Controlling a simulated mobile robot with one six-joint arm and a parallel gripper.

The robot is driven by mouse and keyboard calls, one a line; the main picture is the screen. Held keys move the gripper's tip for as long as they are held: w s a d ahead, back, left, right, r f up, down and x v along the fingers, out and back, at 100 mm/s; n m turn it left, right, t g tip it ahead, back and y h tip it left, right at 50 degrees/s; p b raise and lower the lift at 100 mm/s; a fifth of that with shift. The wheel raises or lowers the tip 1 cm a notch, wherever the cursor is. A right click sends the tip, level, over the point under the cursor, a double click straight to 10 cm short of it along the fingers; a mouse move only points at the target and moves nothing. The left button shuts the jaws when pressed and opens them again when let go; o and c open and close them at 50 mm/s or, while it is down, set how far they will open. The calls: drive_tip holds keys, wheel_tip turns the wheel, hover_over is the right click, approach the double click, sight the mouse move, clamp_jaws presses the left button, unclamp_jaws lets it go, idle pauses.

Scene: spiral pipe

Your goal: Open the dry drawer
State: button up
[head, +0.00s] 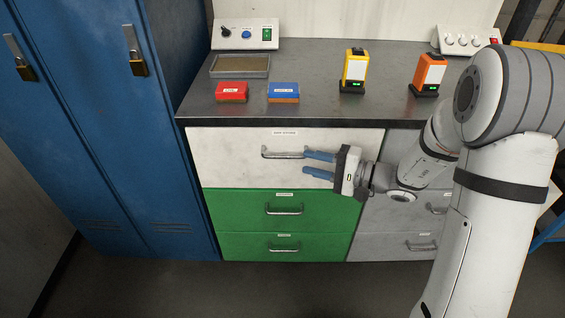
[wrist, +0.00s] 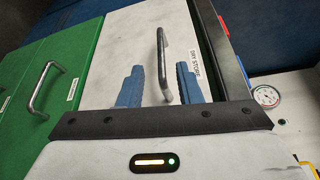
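The dry drawer is the white top drawer (head: 225,165) under the counter, labelled "DRY STORE" in the wrist view (wrist: 118,45). Its face looks about flush with the front below the counter edge. Its metal bar handle (head: 280,155) also shows in the wrist view (wrist: 161,50). My gripper (head: 306,164) is in front of the drawer, by the right end of the handle in the head view. Its two blue fingers are spread apart. In the wrist view the handle appears between the fingers (wrist: 160,72); neither finger is seen pressing on it. Contact cannot be told.
Two green drawers (head: 235,210) with bar handles lie below, and grey drawers (head: 385,215) to the right. Blue lockers (head: 110,100) stand at left. The counter (head: 320,70) carries a red box (head: 232,91), a blue box (head: 283,90) and other items. Floor in front looks clear.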

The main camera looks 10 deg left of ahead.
sight(287, 156)
drive_tip(key=a, duration=0.4)
drive_tip(key=w+a, duration=0.1)
drive_tip(key=a, duration=0.2)
drive_tip(key=shift+f+b, duration=0.25)
drive_tip(key=shift+b, duration=0.05)
drive_tip(key=shift+c, duration=0.2)
clamp_jaws()
